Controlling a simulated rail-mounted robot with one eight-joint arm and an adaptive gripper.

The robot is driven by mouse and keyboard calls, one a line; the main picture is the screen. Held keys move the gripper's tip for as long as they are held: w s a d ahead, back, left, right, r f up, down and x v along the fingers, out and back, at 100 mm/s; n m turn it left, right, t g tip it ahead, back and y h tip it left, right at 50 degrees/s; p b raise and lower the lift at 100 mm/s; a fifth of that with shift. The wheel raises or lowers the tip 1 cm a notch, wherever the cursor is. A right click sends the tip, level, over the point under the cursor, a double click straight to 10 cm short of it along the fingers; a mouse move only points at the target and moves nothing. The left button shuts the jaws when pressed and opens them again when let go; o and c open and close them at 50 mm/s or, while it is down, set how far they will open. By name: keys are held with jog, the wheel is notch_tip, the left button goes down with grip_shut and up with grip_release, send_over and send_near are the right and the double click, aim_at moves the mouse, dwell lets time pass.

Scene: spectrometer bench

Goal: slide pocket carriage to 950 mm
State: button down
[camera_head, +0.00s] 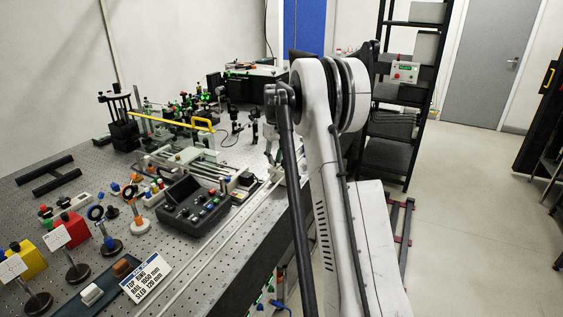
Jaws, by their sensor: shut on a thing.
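A long pale rail (215,237) runs along the front edge of the perforated bench, from the lower left towards the back. My arm rises on the right and folds over towards the bench. My gripper (273,168) is at the far part of the rail, small and partly covered by my arm. It is shut on what appears to be the pocket carriage, low at the rail. The carriage's outline and any scale reading are too small or hidden to tell.
A sign (146,277) about a rail and sled stands at the near end of the bench. A dark control box (193,207) with knobs sits beside the rail. Optics mounts crowd the bench behind. A black shelf rack (408,100) stands beyond my arm. The floor at right is clear.

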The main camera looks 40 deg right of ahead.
jog(key=shift+d, duration=0.1)
jog(key=c, duration=1.7)
grip_release()
jog(key=shift+c, duration=0.2)
jog(key=shift+r, duration=0.1)
notch_tip(320, 180, up, 12)
jog(key=shift+d, duration=0.15)
